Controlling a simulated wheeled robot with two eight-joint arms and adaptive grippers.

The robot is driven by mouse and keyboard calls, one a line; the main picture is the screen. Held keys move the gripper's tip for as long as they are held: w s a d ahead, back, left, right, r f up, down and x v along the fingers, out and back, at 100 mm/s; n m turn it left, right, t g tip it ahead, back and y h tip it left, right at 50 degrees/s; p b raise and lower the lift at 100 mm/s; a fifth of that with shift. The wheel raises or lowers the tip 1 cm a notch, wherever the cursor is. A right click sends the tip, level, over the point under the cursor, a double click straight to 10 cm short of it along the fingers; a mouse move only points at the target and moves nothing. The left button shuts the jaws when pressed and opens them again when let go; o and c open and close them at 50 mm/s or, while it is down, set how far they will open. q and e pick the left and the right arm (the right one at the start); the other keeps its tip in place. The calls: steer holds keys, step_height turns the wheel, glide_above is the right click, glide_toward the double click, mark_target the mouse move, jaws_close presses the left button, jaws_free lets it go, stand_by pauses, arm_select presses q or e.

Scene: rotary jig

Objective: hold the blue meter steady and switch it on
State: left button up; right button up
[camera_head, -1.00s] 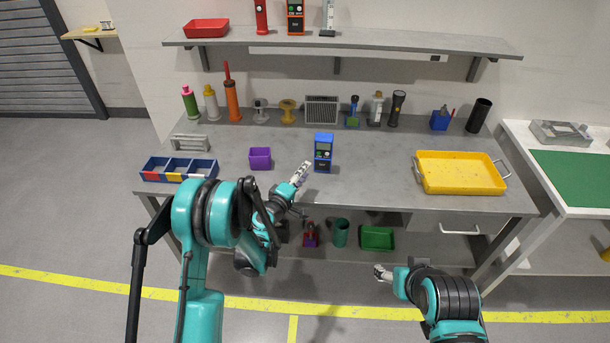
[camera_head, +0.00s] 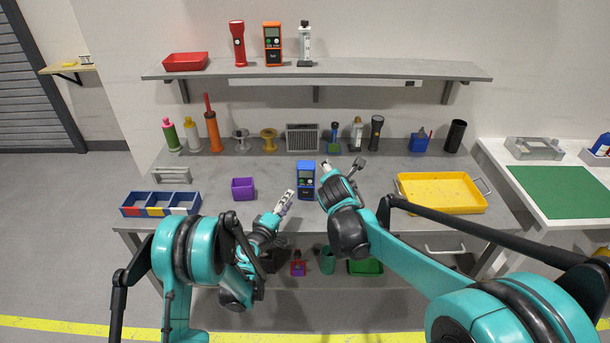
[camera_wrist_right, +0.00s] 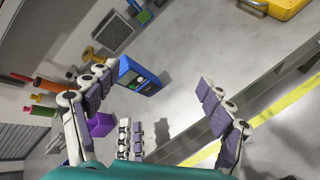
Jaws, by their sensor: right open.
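The blue meter (camera_head: 305,178) stands upright on the grey bench near its front middle, its screen and keys toward me. My left gripper (camera_head: 287,198) is just in front and left of it, apart from it as far as I can see; its jaw gap is unclear. My right gripper (camera_head: 341,168) is open, just right of the meter and pointing toward the bench. In the right wrist view the meter (camera_wrist_right: 140,80) shows beyond the spread fingers (camera_wrist_right: 152,85), with nothing between the pads. What looks like my left gripper shows at the lower middle there.
A purple bin (camera_head: 243,188) sits left of the meter, a blue divided tray (camera_head: 160,211) farther left. A yellow tray (camera_head: 440,208) lies right. Bottles, spools, a grille (camera_head: 302,138) and flashlights line the back, below a shelf (camera_head: 340,69). Bench is clear around the meter.

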mark_target(306, 170)
steer(key=w+a+f+n, duration=0.2)
steer(key=w+a+n, duration=0.1)
steer(key=w+a+f+n+t, duration=0.1)
steer(key=w+a+f+n, duration=0.1)
steer(key=w+a+n, duration=0.1)
steer(key=w+a+f+n+t, duration=0.1)
steer(key=w+a+f+n, duration=0.1)
steer(key=w+a+n, duration=0.1)
steer(key=shift+w+a+f+n+y, duration=0.15)
steer(key=shift+w+f+n+y, duration=0.05)
steer(key=shift+w+n, duration=0.25)
steer(key=shift+w+a+f+n+y, duration=0.2)
steer(key=shift+w+n, duration=0.1)
steer(key=shift+n, duration=0.15)
steer(key=x, duration=0.7)
steer(key=shift+w, duration=0.3)
steer(key=c, duration=1.4)
arm_select(q)
jaws_close()
arm_select(e)
steer(key=shift+o, duration=0.2)
